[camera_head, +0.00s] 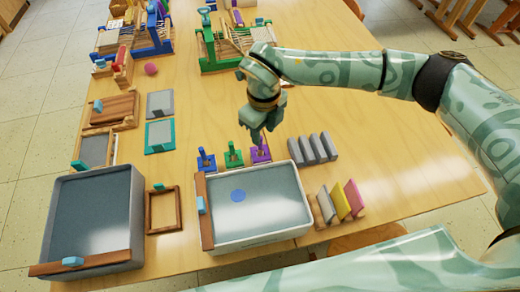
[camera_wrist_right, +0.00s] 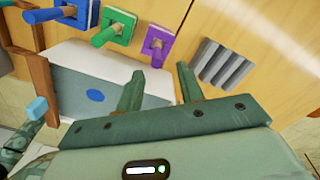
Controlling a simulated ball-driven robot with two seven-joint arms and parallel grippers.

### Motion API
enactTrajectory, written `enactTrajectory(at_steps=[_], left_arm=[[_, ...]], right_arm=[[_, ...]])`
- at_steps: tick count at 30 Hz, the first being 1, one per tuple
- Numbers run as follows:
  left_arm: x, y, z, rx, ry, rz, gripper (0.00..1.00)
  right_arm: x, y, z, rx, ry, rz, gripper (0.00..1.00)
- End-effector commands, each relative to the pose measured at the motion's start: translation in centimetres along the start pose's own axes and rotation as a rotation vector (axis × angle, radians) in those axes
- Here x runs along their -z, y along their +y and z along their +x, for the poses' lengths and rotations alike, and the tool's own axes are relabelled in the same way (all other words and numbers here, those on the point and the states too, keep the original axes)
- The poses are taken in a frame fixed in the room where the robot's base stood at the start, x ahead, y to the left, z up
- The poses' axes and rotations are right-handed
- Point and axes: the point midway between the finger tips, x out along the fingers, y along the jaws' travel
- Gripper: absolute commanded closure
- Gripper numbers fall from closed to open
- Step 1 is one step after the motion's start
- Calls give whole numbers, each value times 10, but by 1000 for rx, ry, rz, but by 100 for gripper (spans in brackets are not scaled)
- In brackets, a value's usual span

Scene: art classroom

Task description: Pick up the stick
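Three small upright sticks on square bases stand in a row behind the white-rimmed tray: a blue one (camera_head: 205,160), a green one (camera_head: 233,153) and a purple one (camera_head: 262,151). I cannot tell which one the task calls the stick. In the right wrist view the blue (camera_wrist_right: 112,28), green (camera_wrist_right: 172,8) and purple (camera_wrist_right: 158,42) ones lie beyond the fingers. My right gripper (camera_wrist_right: 158,88) is open with nothing between its fingers. In the head view my right gripper (camera_head: 257,137) hangs just above the purple one, partly covering it. My left gripper is out of view.
The white-rimmed tray (camera_head: 258,243) with a blue disc (camera_head: 238,195) is in front of the sticks. Several grey bars (camera_head: 313,149) lie to their right, and colored panels (camera_head: 341,201) stand in a rack. A grey tub (camera_head: 52,215) is at left. The table's right side is clear.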

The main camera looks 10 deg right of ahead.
Motion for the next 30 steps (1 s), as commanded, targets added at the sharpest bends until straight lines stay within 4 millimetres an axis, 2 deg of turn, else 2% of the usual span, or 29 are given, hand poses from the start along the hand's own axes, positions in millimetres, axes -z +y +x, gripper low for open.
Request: enactTrajectory(at_steps=[8,15,17,19,20,30], left_arm=[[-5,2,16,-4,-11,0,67],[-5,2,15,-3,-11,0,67],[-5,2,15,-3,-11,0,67],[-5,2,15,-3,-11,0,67],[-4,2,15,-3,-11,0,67],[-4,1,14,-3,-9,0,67]], right_arm=[[-7,4,45,-4,4,1,62],[-7,3,47,-1,0,0,62],[-7,3,47,-1,0,0,76],[-7,3,46,-1,0,0,96],[-7,3,46,-1,0,0,100],[-7,3,43,0,0,1,100]])
